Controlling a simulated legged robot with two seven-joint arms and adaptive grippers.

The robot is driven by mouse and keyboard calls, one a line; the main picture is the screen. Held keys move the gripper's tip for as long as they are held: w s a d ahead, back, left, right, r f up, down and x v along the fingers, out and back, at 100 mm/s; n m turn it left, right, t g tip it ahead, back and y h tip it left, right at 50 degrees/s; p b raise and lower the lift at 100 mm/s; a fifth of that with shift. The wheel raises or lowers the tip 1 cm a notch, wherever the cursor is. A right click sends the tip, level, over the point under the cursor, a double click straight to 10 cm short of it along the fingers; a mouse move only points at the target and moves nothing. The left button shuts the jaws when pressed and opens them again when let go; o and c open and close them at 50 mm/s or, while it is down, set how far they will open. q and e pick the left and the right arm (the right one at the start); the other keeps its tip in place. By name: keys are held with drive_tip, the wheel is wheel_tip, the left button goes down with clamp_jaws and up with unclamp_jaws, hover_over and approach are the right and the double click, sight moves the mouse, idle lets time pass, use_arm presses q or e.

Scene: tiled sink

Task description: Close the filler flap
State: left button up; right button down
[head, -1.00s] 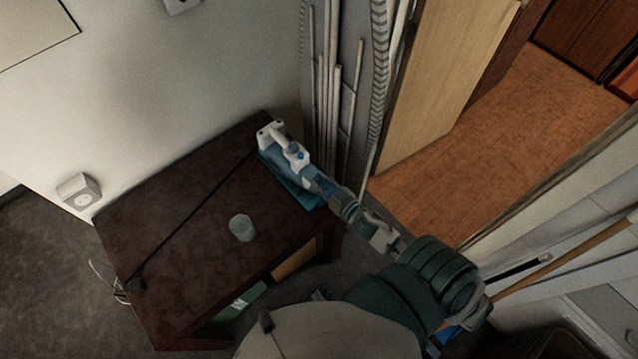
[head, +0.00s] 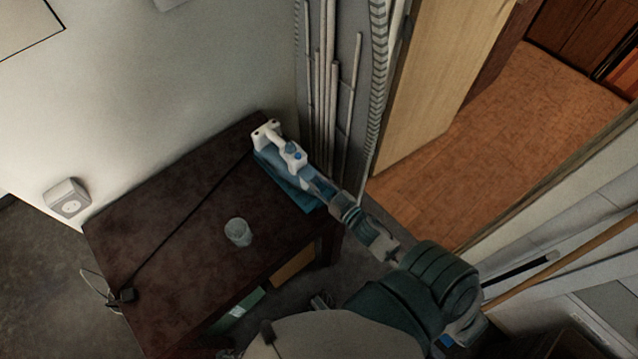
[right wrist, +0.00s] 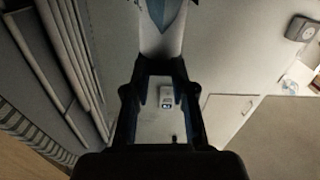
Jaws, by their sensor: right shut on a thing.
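A white and blue iron (head: 291,157) is at the far right corner of the dark table (head: 175,225). Its white handle side faces up and left, with a small blue button on it. My right gripper (head: 318,183) reaches in from the lower right and is shut on the iron. In the right wrist view the fingertips (right wrist: 161,68) close on its white body (right wrist: 160,40), and a blue pointed part shows at the top edge. I cannot make out the filler flap or whether it is open. I cannot tell whether the iron touches the table. My left gripper is not in view.
A clear glass (head: 238,232) stands near the table's front edge. Pipes (head: 327,90) stand close behind the iron. A wall socket (head: 68,198) is at left. The table's middle is mostly clear.

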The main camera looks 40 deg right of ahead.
drive_tip(key=c, duration=1.1)
unclamp_jaws()
drive_tip(key=shift+f, duration=0.3)
drive_tip(key=shift+o, duration=0.7)
drive_tip(key=shift+d, duration=0.1)
drive_tip(key=s+d, duration=0.1)
drive_tip(key=s, duration=1.1)
drive_tip(key=shift+r, duration=0.1)
wheel_tip(320, 180, down, 19)
drive_tip(key=s+m+g+h+p, duration=0.1)
drive_tip(key=m+g+h, duration=0.15)
drive_tip(key=g, duration=0.35)
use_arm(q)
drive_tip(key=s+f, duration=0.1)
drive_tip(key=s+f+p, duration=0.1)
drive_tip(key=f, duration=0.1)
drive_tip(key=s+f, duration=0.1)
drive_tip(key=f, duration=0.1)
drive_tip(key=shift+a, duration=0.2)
use_arm(e)
drive_tip(key=s+a+f+n+g, duration=0.1)
drive_tip(key=s+a+f+g, duration=0.4)
drive_tip(key=f, duration=0.3)
drive_tip(key=s+a+f+n+g+y, duration=0.1)
drive_tip(key=s+a+f+g, duration=0.4)
drive_tip(key=f, duration=0.3)
drive_tip(key=shift+s+a+f, duration=0.35)
drive_tip(key=shift+s, duration=0.45)
